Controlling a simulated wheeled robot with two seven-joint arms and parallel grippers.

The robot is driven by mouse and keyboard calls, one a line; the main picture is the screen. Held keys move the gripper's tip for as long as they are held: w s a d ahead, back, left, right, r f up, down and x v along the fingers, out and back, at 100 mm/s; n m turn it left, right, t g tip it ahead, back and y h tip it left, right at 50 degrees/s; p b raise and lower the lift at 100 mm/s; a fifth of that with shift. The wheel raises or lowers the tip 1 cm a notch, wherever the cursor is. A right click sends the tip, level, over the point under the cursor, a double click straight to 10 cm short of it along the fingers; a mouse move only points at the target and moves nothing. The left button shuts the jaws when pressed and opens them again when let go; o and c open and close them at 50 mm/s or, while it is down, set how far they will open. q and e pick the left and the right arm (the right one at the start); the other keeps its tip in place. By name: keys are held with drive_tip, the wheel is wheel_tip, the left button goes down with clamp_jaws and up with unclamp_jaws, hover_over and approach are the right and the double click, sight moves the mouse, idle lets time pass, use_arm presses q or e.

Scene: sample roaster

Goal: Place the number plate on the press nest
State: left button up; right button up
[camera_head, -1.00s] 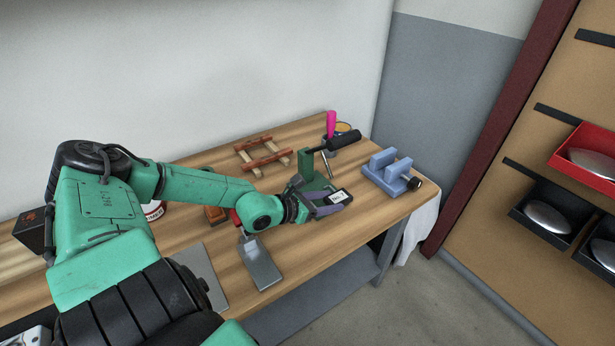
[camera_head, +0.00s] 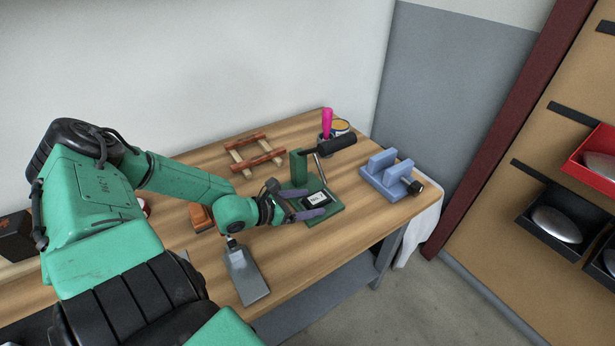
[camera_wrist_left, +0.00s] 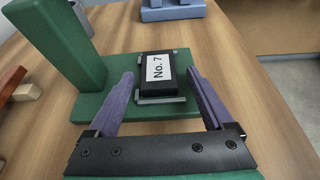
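The number plate (camera_head: 316,199) is a small black block with a white "No. 7" label. It lies on the green base (camera_head: 332,210) of the press (camera_head: 299,168), label up. In the left wrist view the plate (camera_wrist_left: 158,75) sits at the nest, whose grey strip (camera_wrist_left: 162,99) shows along its near edge; whether it is fully seated I cannot tell. My left gripper (camera_head: 308,204) is open. In the left wrist view its purple fingers (camera_wrist_left: 162,82) stand on both sides of the plate, with gaps, not touching it. My right gripper is not in view.
The press's black handle (camera_head: 341,143) sticks out above the base. A pink-handled tool (camera_head: 327,121) stands at the back.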

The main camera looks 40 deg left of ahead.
use_arm(q)
drive_tip(key=shift+d, duration=0.1)
drive_tip(key=shift+r, duration=0.25)
drive_tip(key=shift+s+a+r+p, duration=0.2)
drive_tip(key=shift+s+p, duration=0.15)
drive_tip(key=shift+p, duration=0.1)
drive_tip(key=p+v, duration=0.3)
drive_tip(key=v, duration=0.7)
drive_tip(key=shift+s+r, duration=0.1)
drive_tip(key=shift+s, duration=0.1)
drive_tip(key=shift+s+a+r, duration=0.1)
drive_tip(key=shift+s+a, duration=0.05)
drive_tip(key=shift+s, duration=0.2)
